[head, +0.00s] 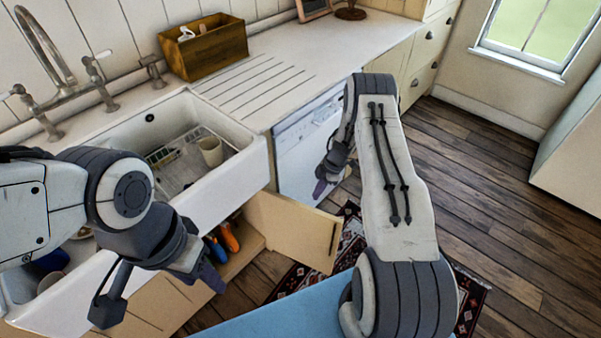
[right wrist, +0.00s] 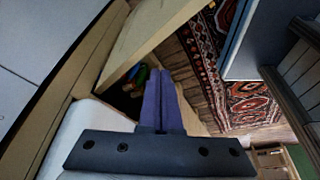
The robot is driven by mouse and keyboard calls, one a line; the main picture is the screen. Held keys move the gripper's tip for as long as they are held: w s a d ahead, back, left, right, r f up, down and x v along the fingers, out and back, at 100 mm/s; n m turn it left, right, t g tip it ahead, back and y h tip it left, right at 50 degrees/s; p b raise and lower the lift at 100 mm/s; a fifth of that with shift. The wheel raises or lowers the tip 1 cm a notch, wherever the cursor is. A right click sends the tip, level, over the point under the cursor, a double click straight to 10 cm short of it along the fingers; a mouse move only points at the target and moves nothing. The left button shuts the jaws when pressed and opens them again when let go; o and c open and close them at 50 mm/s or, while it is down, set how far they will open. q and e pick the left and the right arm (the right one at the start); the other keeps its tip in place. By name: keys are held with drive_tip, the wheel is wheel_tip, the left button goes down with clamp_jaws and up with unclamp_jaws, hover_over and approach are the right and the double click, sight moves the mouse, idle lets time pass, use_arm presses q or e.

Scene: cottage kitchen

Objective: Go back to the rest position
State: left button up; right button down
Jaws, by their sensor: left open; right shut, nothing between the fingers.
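My left gripper (head: 210,278) hangs over the front edge of the white sink, pointing down, near the open cupboard under it. It is open, and I see nothing held in it. My right gripper (head: 321,189) is low in front of the white dishwasher, beyond the open cupboard door, partly hidden by my own right arm. In the right wrist view its two purple fingers (right wrist: 161,100) lie together, shut with nothing between them.
The cupboard door (head: 300,232) stands open between my grippers. Orange (head: 229,237) and blue items are inside the cupboard. The sink (head: 245,165) holds a rack and a beige cup (head: 210,151). A wooden box (head: 203,46) stands on the counter. Wooden floor (head: 470,170) is clear at right.

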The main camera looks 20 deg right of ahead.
drive_tip(key=w+a+r+m+t+h, duration=0.1)
drive_tip(key=w+a+r+t, duration=0.2)
drive_tip(key=w+a+r, duration=0.4)
drive_tip(key=w+a+r+m+t+h, duration=0.1)
drive_tip(key=w+a+r+t, duration=0.2)
drive_tip(key=r, duration=0.6)
drive_tip(key=s+a+r+m+h, duration=0.1)
drive_tip(key=a+r, duration=0.3)
drive_tip(key=r, duration=0.2)
drive_tip(key=s+a+r+m+h, duration=0.1)
drive_tip(key=a+r+m, duration=0.1)
drive_tip(key=a+r, duration=0.35)
drive_tip(key=s+a+r+m+g, duration=0.1)
drive_tip(key=s+a+r+g, duration=0.1)
drive_tip(key=s, duration=1.1)
drive_tip(key=s+a+r+m+g, duration=0.1)
drive_tip(key=s+a+r+g, duration=0.1)
drive_tip(key=s, duration=1.1)
drive_tip(key=s+a+r+m+g+y, duration=0.1)
drive_tip(key=s+a+r+g, duration=0.1)
drive_tip(key=s, duration=1.1)
drive_tip(key=shift+a+r+m+g, duration=0.3)
drive_tip(key=shift+a+r+m, duration=0.1)
drive_tip(key=shift+r, duration=0.45)
drive_tip(key=shift+d, duration=0.1)
